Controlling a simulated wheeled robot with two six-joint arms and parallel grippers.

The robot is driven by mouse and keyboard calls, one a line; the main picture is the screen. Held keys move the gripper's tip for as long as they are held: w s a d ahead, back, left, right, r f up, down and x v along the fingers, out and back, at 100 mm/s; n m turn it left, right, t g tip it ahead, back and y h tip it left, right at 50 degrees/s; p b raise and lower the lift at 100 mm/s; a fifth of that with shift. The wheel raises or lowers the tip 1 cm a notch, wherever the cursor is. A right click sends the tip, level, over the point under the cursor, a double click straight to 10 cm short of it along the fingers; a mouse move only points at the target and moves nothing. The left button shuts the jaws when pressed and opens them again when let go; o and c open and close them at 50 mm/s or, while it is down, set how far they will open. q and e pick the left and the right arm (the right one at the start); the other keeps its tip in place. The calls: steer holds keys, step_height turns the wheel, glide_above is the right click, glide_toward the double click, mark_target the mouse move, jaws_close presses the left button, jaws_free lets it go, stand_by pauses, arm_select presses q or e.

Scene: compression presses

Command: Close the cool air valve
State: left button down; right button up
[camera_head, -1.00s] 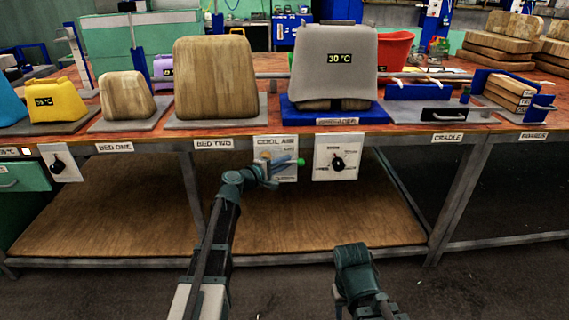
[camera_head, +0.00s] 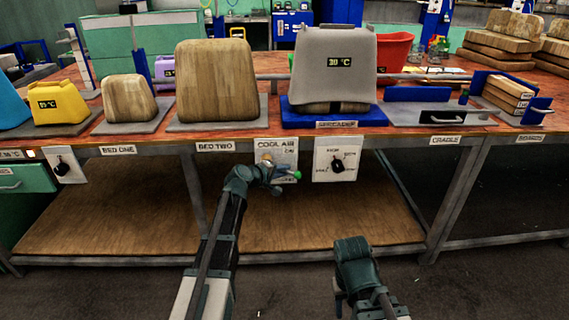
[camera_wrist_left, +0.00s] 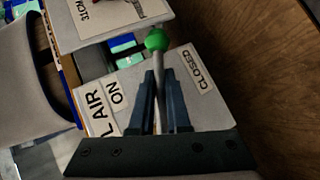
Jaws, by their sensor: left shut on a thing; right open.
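The cool air valve panel (camera_head: 263,147) is a white plate on the front edge of the bench, below a grey block. Its lever carries a green knob (camera_head: 297,175), which points right and somewhat down. My left gripper (camera_head: 275,173) is at the panel. In the left wrist view, its fingers (camera_wrist_left: 158,85) are shut on the lever rod (camera_wrist_left: 158,62), just below the green knob (camera_wrist_left: 157,40). The rod lies between the ON label (camera_wrist_left: 118,94) and the CLOSED label (camera_wrist_left: 199,69). My right gripper (camera_head: 339,290) is low in front of the bench, away from the panel, its fingers small and partly hidden.
A second panel with a black dial (camera_head: 337,165) is just right of the valve. The wooden lower shelf (camera_head: 310,220) is bare. The bench leg (camera_head: 193,190) is left of my left gripper.

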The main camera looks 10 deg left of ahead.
arm_select(q)
steer(key=m+y, duration=0.1)
steer(key=a+f+g+y+p, duration=0.1)
steer(key=f+m+g+y+p, duration=0.1)
steer(key=shift+s+a+f+m+y, duration=0.15)
steer(key=shift+s+a+m+y, duration=0.15)
steer(key=shift+y, duration=0.1)
steer(key=shift+s+a+f+m+g+y+p, duration=0.1)
steer(key=shift+a+f+m+g+y+p, duration=0.4)
steer(key=shift+y, duration=0.5)
steer(key=shift+s+a+f+m+g+y+b, duration=0.1)
steer(key=shift+s+a+m+g+y, duration=0.1)
steer(key=shift+a+m+y, duration=0.35)
steer(key=shift+s+a+f+m+g+y+b, duration=0.15)
steer(key=shift+a+y, duration=0.25)
steer(key=shift+y, duration=0.4)
steer(key=shift+s+a+f+m+g+y+b, duration=0.1)
steer(key=shift+a+m+g+y, duration=0.15)
steer(key=shift+a+m+y, duration=0.3)
steer(key=shift+r, duration=0.1)
steer(key=c, duration=0.9)
jaws_free()
